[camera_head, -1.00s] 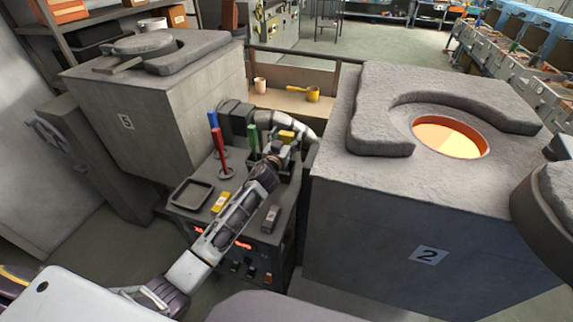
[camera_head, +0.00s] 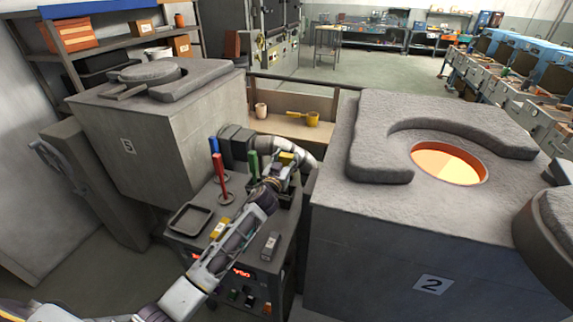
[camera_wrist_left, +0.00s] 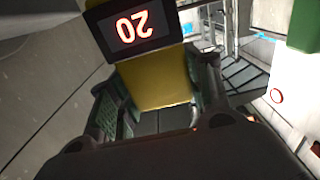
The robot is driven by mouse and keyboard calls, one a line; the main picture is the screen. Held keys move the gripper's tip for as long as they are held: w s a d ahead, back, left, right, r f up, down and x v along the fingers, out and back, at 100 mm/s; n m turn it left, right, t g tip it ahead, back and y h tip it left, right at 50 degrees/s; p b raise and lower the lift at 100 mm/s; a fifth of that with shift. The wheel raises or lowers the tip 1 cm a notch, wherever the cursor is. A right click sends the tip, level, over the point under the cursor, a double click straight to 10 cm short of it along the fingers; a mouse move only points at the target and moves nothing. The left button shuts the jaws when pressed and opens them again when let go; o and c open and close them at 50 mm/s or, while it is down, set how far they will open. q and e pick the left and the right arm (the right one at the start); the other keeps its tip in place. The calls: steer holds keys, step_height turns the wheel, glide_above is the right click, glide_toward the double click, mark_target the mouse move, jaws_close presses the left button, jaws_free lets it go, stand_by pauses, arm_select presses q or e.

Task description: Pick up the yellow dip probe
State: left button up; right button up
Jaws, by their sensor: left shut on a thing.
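The yellow dip probe (camera_head: 287,158) is in my left gripper (camera_head: 281,168), over the back right of the dark cart (camera_head: 235,238). In the left wrist view, its yellow body (camera_wrist_left: 152,82) sits between the two fingers of the left gripper (camera_wrist_left: 160,92). Its dark display (camera_wrist_left: 130,27) shows a red 20, upside down in that view. The gripper is shut on the probe. In the head view, the fingers and forearm hide part of it. I cannot tell whether its lower end touches anything. My right gripper is not in view.
Blue, red (camera_head: 219,175) and green (camera_head: 253,165) upright rods stand close to my left arm. An empty tray (camera_head: 189,219) and a small grey block (camera_head: 271,245) are on the cart. Furnace 2 (camera_head: 400,230), with a glowing opening, stands right; furnace 5 (camera_head: 150,125) stands left.

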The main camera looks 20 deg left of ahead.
arm_select(q)
step_height(320, 180, up, 8)
steer(key=shift+r, duration=0.2)
steer(key=shift+f, duration=0.1)
stand_by(0.7)
